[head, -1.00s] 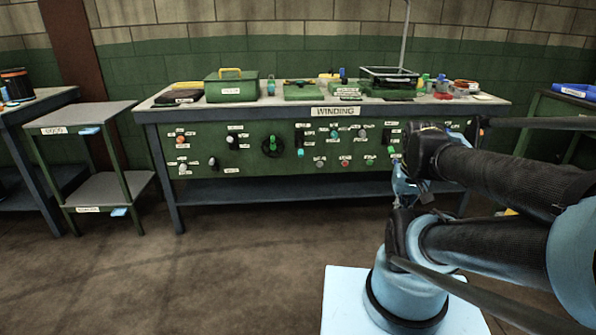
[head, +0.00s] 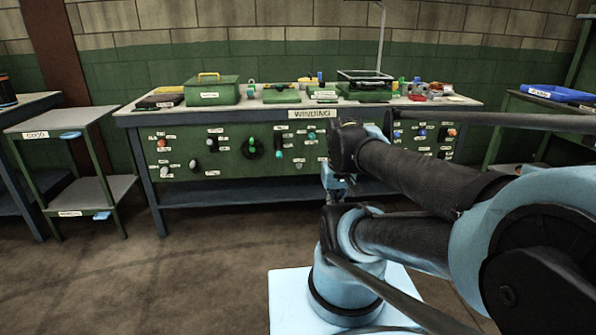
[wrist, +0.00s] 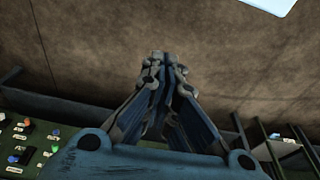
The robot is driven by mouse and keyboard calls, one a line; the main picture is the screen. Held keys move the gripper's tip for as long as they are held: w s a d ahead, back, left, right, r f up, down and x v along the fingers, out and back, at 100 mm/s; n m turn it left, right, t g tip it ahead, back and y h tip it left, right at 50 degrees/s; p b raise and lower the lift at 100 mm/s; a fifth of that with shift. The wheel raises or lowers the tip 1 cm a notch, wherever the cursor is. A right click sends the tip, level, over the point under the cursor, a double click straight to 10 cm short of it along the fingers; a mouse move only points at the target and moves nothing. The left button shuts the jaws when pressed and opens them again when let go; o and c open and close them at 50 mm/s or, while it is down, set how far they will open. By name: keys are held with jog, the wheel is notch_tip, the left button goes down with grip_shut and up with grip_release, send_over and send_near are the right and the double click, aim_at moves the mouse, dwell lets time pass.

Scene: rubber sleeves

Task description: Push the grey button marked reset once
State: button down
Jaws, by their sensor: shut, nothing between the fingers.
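The green control panel (head: 215,185) under the bench top carries several small buttons, knobs and switches with white labels. The labels are too small to read, so I cannot tell which control is marked reset. One greyish round button (head: 164,171) shows at the panel's lower left. My arm covers part of the panel right of its middle. My gripper (head: 335,185) hangs in front of the panel, partly hidden by my arm. In the wrist view my gripper (wrist: 168,64) is shut and empty above bare floor, its fingertips apart from any control. Panel controls show at the lower left there.
The bench top (head: 270,107) holds a green toolbox (head: 212,92), trays and small items. Open floor (head: 180,270) lies in front of the bench.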

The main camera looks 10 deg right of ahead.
jog(key=w+d+r+n+t+h, duration=0.1)
jog(key=w+d+r, duration=0.15)
jog(key=w, duration=0.75)
jog(key=w+d+r+n+t+h, duration=0.15)
jog(key=w+r, duration=0.25)
jog(key=w, duration=0.5)
jog(key=w+f+n+h, duration=0.2)
jog(key=w+f+n, duration=0.15)
jog(key=w, duration=1.85)
jog(key=w+a+f+n+t+h, duration=0.1)
jog(key=w+f, duration=0.5)
jog(key=w, duration=0.2)
jog(key=w+a+f+n+t, duration=0.1)
jog(key=w+f+n+t, duration=0.1)
jog(key=w+f, duration=0.5)
jog(key=w+a+f+n+t, duration=0.1)
jog(key=w+f, duration=0.4)
jog(key=f, duration=0.3)
jog(key=w+f+n+t, duration=0.1)
jog(key=w+f+n, duration=0.1)
jog(key=w+f, duration=0.3)
notch_tip(320, 180, down, 4)
jog(key=shift+a+h, duration=0.4)
jog(key=shift+h, duration=0.05)
